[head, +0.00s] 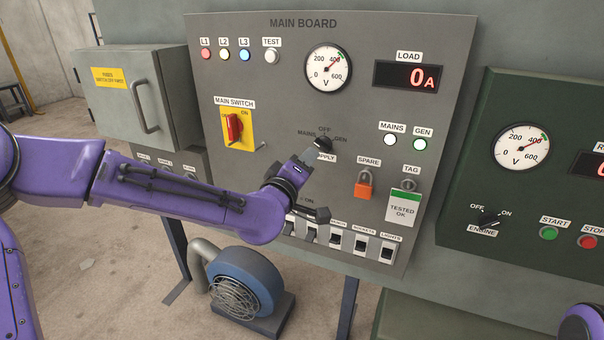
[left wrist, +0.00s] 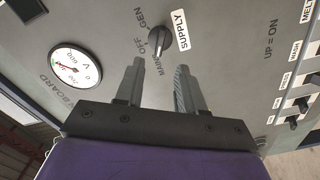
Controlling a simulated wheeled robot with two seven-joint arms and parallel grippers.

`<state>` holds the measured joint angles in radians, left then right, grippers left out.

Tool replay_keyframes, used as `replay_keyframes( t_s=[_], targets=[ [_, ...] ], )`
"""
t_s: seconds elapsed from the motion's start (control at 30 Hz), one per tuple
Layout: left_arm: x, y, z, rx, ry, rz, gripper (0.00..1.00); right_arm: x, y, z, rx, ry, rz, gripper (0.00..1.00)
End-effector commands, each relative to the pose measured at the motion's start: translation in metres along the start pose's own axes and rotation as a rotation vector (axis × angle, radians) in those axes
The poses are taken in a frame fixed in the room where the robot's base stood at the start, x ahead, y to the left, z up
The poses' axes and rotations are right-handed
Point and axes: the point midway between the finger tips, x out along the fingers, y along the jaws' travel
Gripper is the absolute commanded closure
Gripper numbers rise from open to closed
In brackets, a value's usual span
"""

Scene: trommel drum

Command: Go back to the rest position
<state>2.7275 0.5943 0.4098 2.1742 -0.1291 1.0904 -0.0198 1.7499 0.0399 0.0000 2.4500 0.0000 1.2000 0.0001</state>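My left arm reaches in from the left in the head view, across the lower part of the grey main board (head: 285,90). My left gripper (head: 309,157) is in front of the board, just below the black supply knob (head: 323,143). In the left wrist view the two fingers of the left gripper (left wrist: 158,68) stand apart with nothing between them. The supply knob (left wrist: 160,40) lies just beyond the fingertips, and a gap shows between them. My right gripper is not in view; only a purple part of mine shows at the lower right edge of the head view.
Breaker switches (head: 338,238) sit under my left wrist, partly hidden. A red main switch (head: 235,128), an orange padlock (head: 364,185) and a tag (head: 403,208) are on the board. A green generator panel (head: 540,190) stands right. A blue blower (head: 245,282) stands on the floor below.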

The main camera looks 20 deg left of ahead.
Motion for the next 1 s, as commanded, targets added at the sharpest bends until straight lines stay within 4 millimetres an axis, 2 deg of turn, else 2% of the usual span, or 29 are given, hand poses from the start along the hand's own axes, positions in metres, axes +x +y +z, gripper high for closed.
replay_keyframes(
  t_s=[0.1,0.2,0.67,0.77,0.87,0.9,0.97,1.0],
  targets=[
    [-0.018,-0.001,0.0,0.0,0.0,0.001,0.62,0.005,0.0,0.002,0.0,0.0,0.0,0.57],
    [-0.025,0.0,0.0,0.0,0.0,0.0,0.62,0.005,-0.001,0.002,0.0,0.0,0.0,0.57],
    [-0.027,-0.002,-0.001,-0.014,0.006,-0.008,0.62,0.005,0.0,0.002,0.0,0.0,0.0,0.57],
    [-0.033,-0.034,0.008,0.0,-0.002,-0.08,0.62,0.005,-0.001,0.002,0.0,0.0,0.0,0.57],
    [-0.044,-0.103,0.038,0.059,-0.053,-0.228,0.62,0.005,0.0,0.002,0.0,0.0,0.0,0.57],
    [-0.053,-0.136,0.051,0.091,-0.081,-0.298,0.62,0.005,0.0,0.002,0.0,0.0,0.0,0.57],
    [-0.073,-0.185,0.071,0.142,-0.128,-0.406,0.62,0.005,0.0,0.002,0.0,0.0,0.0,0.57],
    [-0.088,-0.217,0.082,0.176,-0.159,-0.475,0.62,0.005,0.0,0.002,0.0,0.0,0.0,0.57]
  ],
)
